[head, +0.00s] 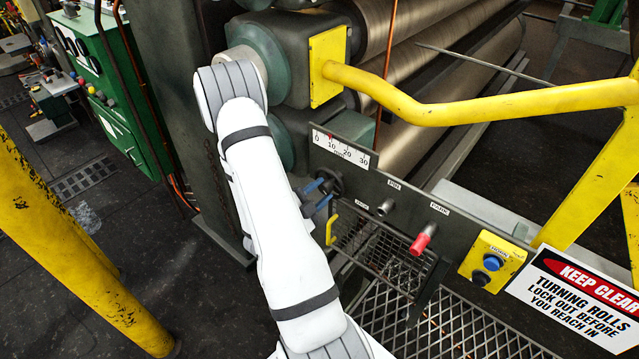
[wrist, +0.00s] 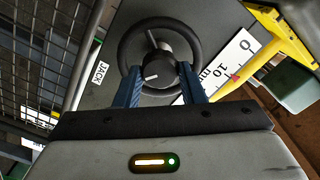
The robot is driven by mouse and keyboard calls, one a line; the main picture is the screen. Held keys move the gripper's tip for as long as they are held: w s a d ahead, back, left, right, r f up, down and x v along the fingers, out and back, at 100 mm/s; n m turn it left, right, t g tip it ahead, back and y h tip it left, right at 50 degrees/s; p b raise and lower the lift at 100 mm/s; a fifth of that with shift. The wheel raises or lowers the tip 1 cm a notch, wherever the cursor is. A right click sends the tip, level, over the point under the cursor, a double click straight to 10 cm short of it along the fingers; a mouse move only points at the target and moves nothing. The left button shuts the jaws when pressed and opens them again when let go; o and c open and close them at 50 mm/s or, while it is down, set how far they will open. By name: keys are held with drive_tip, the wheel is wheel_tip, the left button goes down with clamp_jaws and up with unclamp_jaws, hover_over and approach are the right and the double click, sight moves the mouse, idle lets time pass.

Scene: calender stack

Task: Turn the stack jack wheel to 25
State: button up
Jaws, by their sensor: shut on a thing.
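The dark round jack wheel (wrist: 197,40) fills the upper middle of the wrist view, beside a label reading JACK. Its black hub knob (wrist: 153,68) carries a white mark. My gripper (wrist: 160,76) has its two blue fingers on either side of the hub and is shut on it. In the head view my gripper (head: 318,194) reaches the wheel (head: 328,178), which is partly hidden. The white scale (head: 343,151) above runs from 0 to 30. Its red pointer (head: 331,136) stands near 10; it also shows in the wrist view (wrist: 236,76).
Right of the wheel are a grey peg (head: 386,208) labelled PIN and a red handle (head: 421,243) near a PARK label. A yellow button box (head: 492,262) is farther right. A yellow rail (head: 460,108) crosses above. A wire mesh guard (head: 375,245) hangs below the panel.

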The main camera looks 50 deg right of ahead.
drive_tip(key=n+p, duration=0.1)
drive_tip(key=n, duration=0.3)
drive_tip(key=shift+n, duration=0.3)
drive_tip(key=n, duration=0.5)
drive_tip(key=shift+f+n, duration=0.1)
drive_tip(key=shift+n, duration=0.2)
drive_tip(key=o, duration=1)
drive_tip(key=a+b, duration=0.2)
drive_tip(key=a, duration=0.5)
drive_tip(key=shift+s+a, duration=0.3)
drive_tip(key=shift+a, duration=0.1)
